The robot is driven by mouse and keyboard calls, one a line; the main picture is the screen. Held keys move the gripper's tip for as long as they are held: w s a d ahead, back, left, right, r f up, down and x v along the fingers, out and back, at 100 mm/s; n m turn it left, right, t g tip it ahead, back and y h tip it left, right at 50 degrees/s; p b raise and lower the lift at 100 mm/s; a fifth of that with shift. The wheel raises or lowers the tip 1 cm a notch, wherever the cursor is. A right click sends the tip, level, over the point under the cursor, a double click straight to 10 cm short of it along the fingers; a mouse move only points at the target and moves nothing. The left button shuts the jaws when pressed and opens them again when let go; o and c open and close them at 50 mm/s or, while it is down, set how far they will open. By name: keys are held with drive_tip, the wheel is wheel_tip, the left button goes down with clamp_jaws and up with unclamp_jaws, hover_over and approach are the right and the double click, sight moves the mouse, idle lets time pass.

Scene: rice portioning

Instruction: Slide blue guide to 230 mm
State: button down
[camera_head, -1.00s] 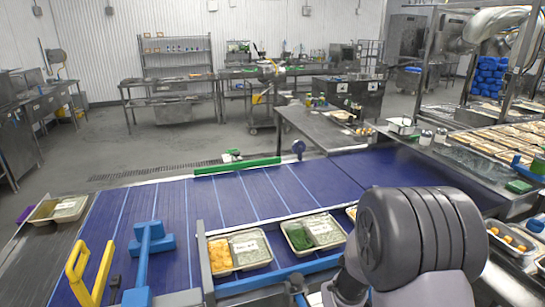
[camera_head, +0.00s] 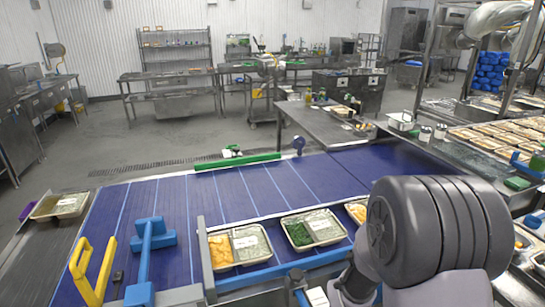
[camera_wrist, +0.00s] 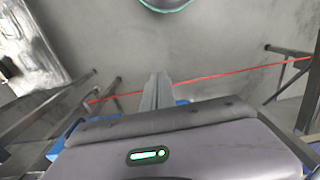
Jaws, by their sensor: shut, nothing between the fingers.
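A blue T-shaped guide (camera_head: 152,238) stands at the front left of the blue conveyor. A blue rail (camera_head: 270,274) runs along the conveyor's front edge, below the food trays. I cannot tell which blue part carries the 230 mm setting, and no scale is readable. My gripper (camera_wrist: 157,90) shows in the wrist view with its fingers together and nothing between them, over grey floor. It appears apart from any guide. In the head view my arm covers the front right and the fingers are hidden.
Food trays (camera_head: 238,246) and (camera_head: 312,229) sit behind the front rail. A yellow handle (camera_head: 92,272) stands at the front left. A green bar (camera_head: 237,163) lines the conveyor's far edge. Another tray (camera_head: 60,205) lies at the far left. The conveyor middle is clear.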

wheel_tip(320, 180, up, 6)
drive_tip(key=p, duration=0.4)
drive_tip(key=shift+r, duration=0.2)
